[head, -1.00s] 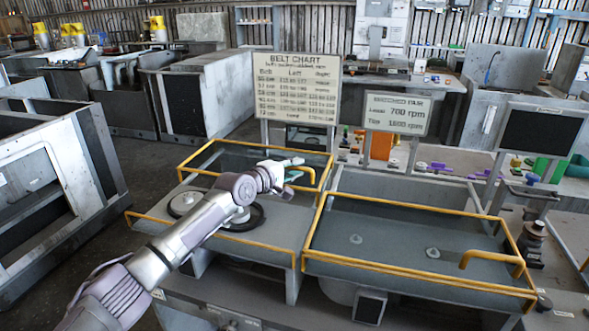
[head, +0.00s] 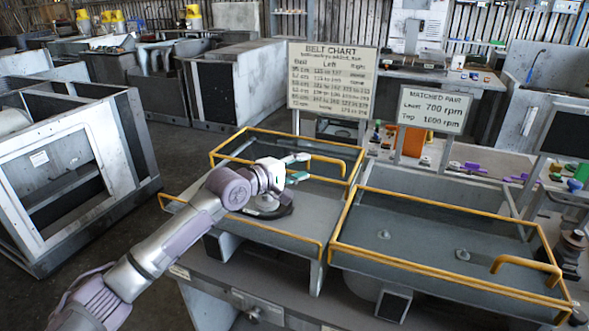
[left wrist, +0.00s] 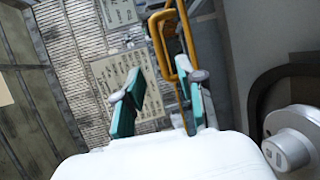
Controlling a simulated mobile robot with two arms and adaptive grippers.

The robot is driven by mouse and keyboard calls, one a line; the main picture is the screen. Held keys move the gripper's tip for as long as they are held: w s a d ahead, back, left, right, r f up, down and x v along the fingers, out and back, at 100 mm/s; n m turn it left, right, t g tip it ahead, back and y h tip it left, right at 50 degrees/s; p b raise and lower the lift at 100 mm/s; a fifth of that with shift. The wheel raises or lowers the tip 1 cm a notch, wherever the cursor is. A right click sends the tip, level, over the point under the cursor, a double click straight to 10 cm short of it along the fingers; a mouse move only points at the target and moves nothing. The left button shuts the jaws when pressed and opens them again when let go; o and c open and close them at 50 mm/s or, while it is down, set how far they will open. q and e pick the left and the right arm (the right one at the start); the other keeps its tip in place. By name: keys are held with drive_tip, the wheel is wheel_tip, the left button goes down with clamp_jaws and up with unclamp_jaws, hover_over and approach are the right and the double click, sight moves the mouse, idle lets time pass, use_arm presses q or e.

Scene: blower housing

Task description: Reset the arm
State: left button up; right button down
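My left arm comes in from the lower left in the head view. Its gripper (head: 296,168) is over the left yellow-railed tray (head: 311,200), above a dark round pulley (head: 266,208) that the arm partly hides. In the left wrist view the two teal-padded fingers (left wrist: 160,107) stand apart with nothing between them. A yellow rail (left wrist: 165,45) shows beyond the fingers, and a pale round hub (left wrist: 295,140) is at the lower right. My right gripper is in neither view.
The right yellow-railed tray (head: 440,235) has two small round hubs. A belt chart sign (head: 331,80) and a rpm sign (head: 433,108) stand behind the trays. A grey open-framed housing (head: 70,170) stands at the left. Dark floor lies between it and the bench.

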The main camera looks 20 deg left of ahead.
use_arm(q)
drive_tip(key=shift+v, duration=1)
